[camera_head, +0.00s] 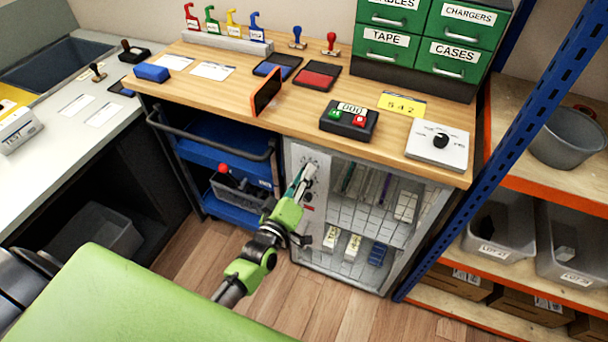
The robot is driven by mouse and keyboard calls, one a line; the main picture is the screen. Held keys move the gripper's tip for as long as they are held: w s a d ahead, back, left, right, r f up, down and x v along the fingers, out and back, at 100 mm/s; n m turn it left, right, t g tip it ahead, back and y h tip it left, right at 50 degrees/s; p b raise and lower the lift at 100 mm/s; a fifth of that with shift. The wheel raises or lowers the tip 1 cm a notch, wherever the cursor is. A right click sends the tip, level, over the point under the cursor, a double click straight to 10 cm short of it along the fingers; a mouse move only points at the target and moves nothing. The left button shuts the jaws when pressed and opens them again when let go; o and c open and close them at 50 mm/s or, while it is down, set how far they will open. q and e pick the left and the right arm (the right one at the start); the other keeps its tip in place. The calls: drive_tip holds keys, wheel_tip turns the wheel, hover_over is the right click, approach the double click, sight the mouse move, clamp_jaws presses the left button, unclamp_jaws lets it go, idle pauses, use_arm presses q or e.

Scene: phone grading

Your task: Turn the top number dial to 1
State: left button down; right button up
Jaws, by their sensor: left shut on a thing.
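The glass-fronted cabinet (375,215) under the wooden counter has a pale control panel (322,178) on the left of its front. My left gripper (303,172) reaches up to the top of this panel and is shut at the top number dial. The fingers cover most of the dial, so its number cannot be read. Small dark and red parts (307,208) show on the panel below the fingertips. My right gripper is not in view.
A blue cart (225,135) stands close left of the cabinet. A blue rack post (500,140) rises at right.

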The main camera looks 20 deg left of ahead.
use_arm(q)
drive_tip(key=shift+f+n+y+b, duration=0.15)
drive_tip(key=shift+n+b, duration=1)
drive_tip(key=shift+n, duration=3.05)
drive_tip(key=shift+r+n+y+b, duration=0.15)
drive_tip(key=shift+n+b, duration=0.95)
drive_tip(key=shift+n, duration=3.1)
drive_tip(key=shift+f, duration=0.1)
drive_tip(key=c, duration=1.9)
unclamp_jaws()
drive_tip(key=shift+s, duration=0.15)
drive_tip(key=s, duration=1.1)
drive_tip(key=shift+s, duration=0.4)
